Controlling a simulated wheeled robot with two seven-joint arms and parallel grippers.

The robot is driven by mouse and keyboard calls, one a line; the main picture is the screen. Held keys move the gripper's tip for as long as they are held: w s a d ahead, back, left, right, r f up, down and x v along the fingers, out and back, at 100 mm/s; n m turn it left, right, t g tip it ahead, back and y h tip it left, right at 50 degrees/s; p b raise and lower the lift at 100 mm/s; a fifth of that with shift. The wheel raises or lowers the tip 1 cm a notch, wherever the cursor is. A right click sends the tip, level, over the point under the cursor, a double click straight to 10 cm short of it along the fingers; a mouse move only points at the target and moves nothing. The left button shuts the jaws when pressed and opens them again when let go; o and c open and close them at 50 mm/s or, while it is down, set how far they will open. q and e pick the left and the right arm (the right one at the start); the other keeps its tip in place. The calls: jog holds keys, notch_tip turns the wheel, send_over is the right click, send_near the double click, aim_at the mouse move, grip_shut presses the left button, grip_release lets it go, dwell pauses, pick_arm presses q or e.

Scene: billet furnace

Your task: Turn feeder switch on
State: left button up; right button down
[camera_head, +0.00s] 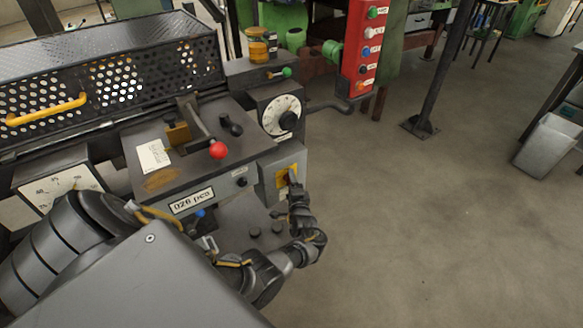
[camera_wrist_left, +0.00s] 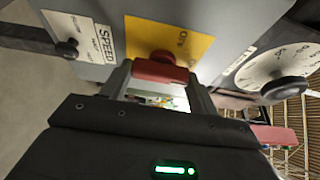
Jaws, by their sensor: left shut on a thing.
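The feeder switch has a yellow plate (camera_head: 284,180) on the grey box at the machine's right front corner. In the left wrist view the yellow plate (camera_wrist_left: 190,45) carries a red handle (camera_wrist_left: 160,70) on a dark reddish shaft. My left gripper (camera_head: 294,188) is at the plate, its fingers reaching up to it. In the wrist view my left gripper (camera_wrist_left: 160,84) has one finger on each side of the red handle and is shut on it. Printed lettering on the plate is too small to read surely. My right gripper is in neither view.
A lever with a red ball (camera_head: 218,150) stands above and left of the switch. A white dial (camera_head: 281,115) is just above it. A red button panel (camera_head: 364,50) stands behind. A label reading SPEED (camera_wrist_left: 105,40) and a small black knob (camera_wrist_left: 67,49) sit beside the plate.

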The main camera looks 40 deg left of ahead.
pick_arm(q)
jog(key=o, duration=0.9)
jog(key=shift+o, duration=0.4)
jog(key=p+v, duration=0.1)
jog(key=v, duration=0.9)
jog(key=shift+s+d, duration=0.25)
jog(key=shift+d, duration=0.05)
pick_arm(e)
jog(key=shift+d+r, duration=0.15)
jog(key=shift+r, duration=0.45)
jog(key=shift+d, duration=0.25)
